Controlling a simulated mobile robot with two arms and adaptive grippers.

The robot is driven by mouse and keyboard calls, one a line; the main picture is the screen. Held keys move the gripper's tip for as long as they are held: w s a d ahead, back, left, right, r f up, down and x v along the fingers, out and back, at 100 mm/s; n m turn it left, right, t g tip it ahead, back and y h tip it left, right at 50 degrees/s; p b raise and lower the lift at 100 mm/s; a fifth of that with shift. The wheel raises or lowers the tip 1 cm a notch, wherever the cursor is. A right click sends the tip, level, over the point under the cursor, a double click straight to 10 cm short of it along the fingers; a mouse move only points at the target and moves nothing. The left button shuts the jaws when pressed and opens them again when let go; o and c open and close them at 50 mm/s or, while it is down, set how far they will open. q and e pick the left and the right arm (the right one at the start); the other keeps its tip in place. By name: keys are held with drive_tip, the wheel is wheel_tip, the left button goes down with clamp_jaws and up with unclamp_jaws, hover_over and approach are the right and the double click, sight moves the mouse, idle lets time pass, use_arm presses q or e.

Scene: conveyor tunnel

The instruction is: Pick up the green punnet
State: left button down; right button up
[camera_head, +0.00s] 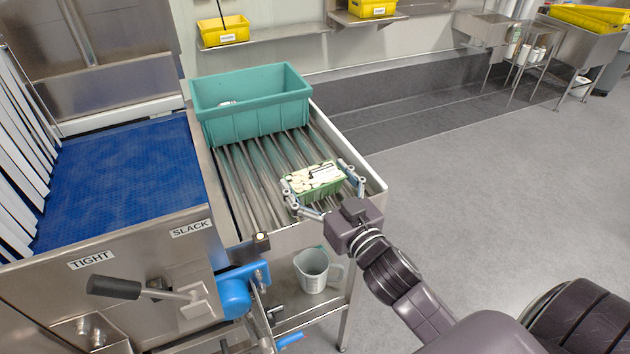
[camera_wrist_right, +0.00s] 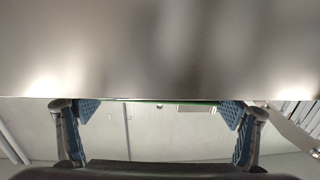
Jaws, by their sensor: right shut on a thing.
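The green punnet (camera_head: 318,186) is a small green tray with a pale, patterned, labelled top. In the head view it is at the near right part of the roller section (camera_head: 237,178). My right gripper (camera_head: 324,187) has its fingers on the punnet's two opposite sides and is shut on it. Whether the punnet touches the rollers is hard to tell. In the right wrist view a broad pale surface fills the upper half, with a thin green edge (camera_wrist_right: 175,102) between the fingers (camera_wrist_right: 160,115). My left gripper is not in view.
A teal crate (camera_head: 252,122) stands on the rollers behind the punnet. A blue belt (camera_head: 125,180) lies to the left. A lever (camera_head: 140,290) sticks out at the front left. A measuring jug (camera_head: 312,270) stands on a shelf below. The floor at right is clear.

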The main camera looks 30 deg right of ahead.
wheel_tip(320, 180, up, 14)
drive_tip(key=p, duration=0.1)
wheel_tip(320, 180, up, 5)
drive_tip(key=p, duration=0.6)
hover_over(315, 177)
drive_tip(key=shift+w+f, duration=0.1)
drive_tip(key=shift+b, duration=0.3)
drive_tip(key=o, duration=0.7)
drive_tip(key=c, duration=1.1)
